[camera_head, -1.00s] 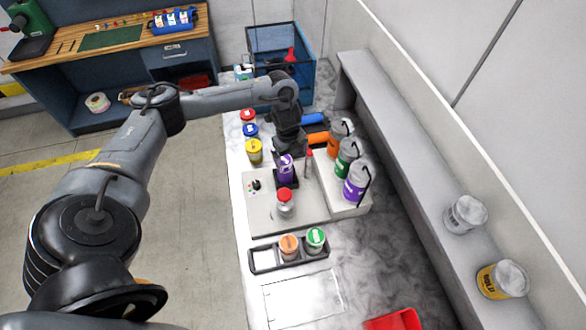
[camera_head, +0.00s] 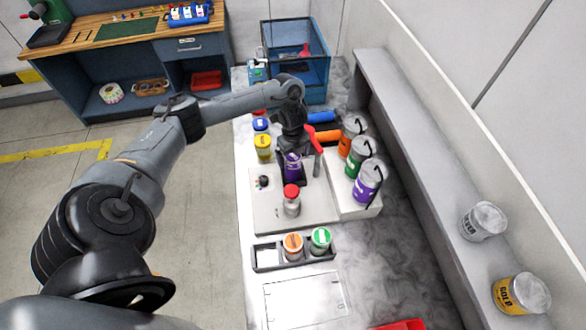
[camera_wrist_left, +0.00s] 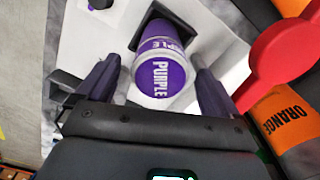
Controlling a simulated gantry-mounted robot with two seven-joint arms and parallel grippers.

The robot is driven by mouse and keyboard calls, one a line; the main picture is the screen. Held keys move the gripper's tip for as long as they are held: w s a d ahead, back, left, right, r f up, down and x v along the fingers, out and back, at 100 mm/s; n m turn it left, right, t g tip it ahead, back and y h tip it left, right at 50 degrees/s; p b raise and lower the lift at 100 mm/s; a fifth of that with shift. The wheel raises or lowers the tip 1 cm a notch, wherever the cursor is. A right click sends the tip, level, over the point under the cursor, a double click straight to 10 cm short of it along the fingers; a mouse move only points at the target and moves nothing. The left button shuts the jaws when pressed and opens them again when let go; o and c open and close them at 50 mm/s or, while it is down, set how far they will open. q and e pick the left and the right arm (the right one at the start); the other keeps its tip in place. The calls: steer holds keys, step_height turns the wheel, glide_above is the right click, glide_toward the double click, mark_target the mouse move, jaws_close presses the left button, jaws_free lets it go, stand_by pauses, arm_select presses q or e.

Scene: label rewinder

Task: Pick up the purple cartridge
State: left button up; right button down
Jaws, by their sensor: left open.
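The purple cartridge (camera_head: 292,166) stands upright in a dark square holder on the light grey machine plate. In the wrist view the left gripper (camera_wrist_left: 157,88) is open, with one dark finger on each side of the cartridge. Gaps show between the fingers and the cartridge, and I see no grip on it. My right gripper is not in view.
A red lever (camera_head: 312,137) stands close right of the gripper. A red-capped jar (camera_head: 291,201) is in front of the cartridge. Orange, green and purple bottles (camera_head: 367,183) line the right. A black tray (camera_head: 267,257) holds two jars. A yellow jar (camera_head: 263,148) is at left.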

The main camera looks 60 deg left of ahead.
arm_select(q)
steer(key=shift+f, duration=1.25)
jaws_close()
